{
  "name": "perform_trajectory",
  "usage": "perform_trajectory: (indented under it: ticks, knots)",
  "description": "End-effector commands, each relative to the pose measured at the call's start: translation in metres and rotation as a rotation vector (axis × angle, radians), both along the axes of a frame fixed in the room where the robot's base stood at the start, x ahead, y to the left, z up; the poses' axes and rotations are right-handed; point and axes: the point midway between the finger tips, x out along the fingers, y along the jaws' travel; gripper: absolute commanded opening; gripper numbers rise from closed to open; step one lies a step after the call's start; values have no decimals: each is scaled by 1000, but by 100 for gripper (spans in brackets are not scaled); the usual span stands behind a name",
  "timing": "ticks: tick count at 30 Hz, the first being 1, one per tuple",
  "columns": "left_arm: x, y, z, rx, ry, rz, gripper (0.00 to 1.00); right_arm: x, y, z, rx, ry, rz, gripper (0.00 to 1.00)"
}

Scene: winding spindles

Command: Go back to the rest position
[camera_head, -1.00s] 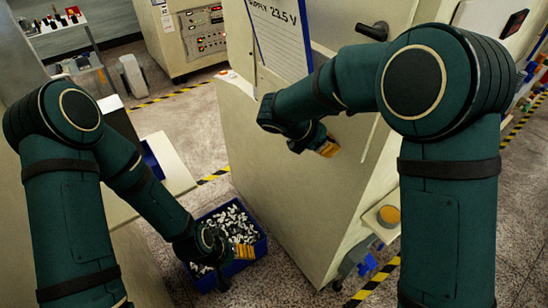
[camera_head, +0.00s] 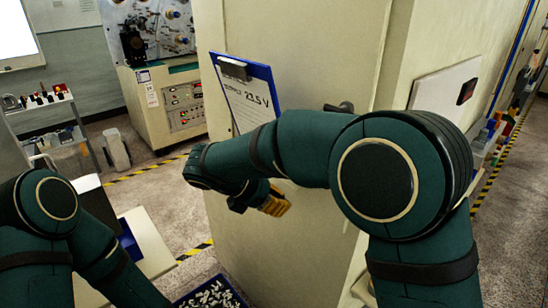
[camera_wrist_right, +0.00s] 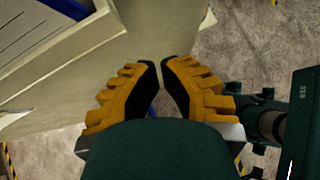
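My right gripper (camera_head: 275,203) is in front of the tall cream cabinet, below the clipboard. Its yellow ribbed fingers show in the right wrist view (camera_wrist_right: 160,64), tips drawn almost together with a narrow gap and nothing held between them. My left arm (camera_head: 105,265) reaches down at the lower left. Its gripper is below the bottom edge of the head view and cannot be seen.
The cream cabinet (camera_head: 300,235) fills the middle, with a blue clipboard (camera_head: 245,95) and a dark handle (camera_head: 339,108). A bin of small metal parts (camera_head: 212,293) shows at the bottom edge. A machine with a control panel (camera_head: 160,95) stands behind. Floor shows between them.

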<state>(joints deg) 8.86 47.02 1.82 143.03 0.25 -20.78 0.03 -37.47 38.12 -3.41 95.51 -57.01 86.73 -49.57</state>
Motion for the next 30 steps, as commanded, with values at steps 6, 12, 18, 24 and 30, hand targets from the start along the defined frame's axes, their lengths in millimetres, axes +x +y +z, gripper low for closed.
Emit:
perform_trajectory:
  ticks: [6,12,18,24,30]
  knots:
    - [0,0,-8,1,1,-1,72,-5,-6,-56,113,37,-44,0]
    - [-1,-1,-26,2,3,-3,72,-36,-12,-173,408,96,-239,0]
    - [-2,-2,-44,4,8,-4,72,-83,-9,-274,726,101,-608,0]
    - [-3,-3,-64,7,12,-6,72,-126,-7,-347,974,9,-1109,0]
    - [-4,-4,-81,8,15,-8,72,-154,-23,-393,1095,-191,-1620,0]
